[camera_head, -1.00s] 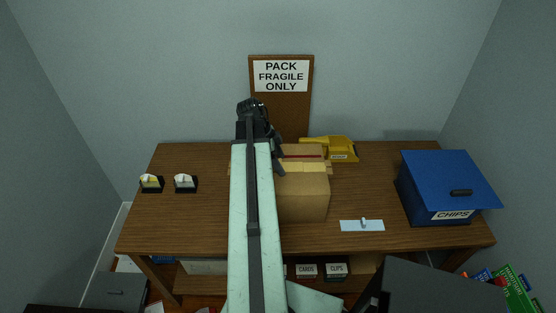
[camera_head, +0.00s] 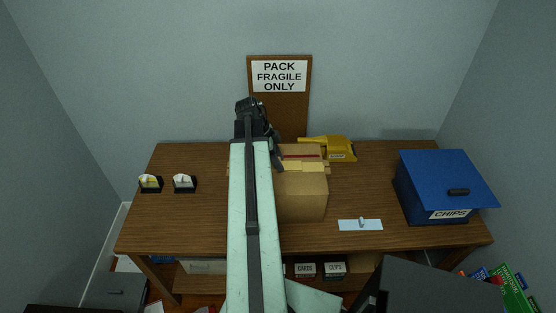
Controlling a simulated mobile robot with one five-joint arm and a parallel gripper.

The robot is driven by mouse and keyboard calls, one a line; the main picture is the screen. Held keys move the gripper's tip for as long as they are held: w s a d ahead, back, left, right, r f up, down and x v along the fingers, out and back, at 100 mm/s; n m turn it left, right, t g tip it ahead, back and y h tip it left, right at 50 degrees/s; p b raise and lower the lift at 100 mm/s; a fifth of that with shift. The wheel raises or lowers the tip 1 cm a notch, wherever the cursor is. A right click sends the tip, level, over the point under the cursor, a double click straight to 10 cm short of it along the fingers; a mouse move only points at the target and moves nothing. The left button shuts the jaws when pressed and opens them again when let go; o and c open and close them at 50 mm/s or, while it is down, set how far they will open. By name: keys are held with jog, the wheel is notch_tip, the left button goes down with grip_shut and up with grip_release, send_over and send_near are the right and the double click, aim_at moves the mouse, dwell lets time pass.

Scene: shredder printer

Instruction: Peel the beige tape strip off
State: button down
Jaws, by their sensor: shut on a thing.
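A cardboard box (camera_head: 302,195) stands on the table, partly hidden behind my arm. My gripper (camera_head: 280,167) is at the left part of the beige strip, with one dark finger showing beside my arm. It is shut on the strip, but the grip itself is mostly hidden.
A yellow tape dispenser (camera_head: 338,150) sits behind the box. A blue CHIPS bin (camera_head: 440,185) stands at the right. A pale blue card (camera_head: 360,225) lies front right, and two small dark holders (camera_head: 184,184) stand at the left. A PACK FRAGILE ONLY board (camera_head: 280,112) rises behind.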

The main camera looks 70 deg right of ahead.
jog(key=shift+r+p, duration=0.85)
jog(key=shift+r, duration=0.1)
jog(key=shift+r+p, duration=3.5)
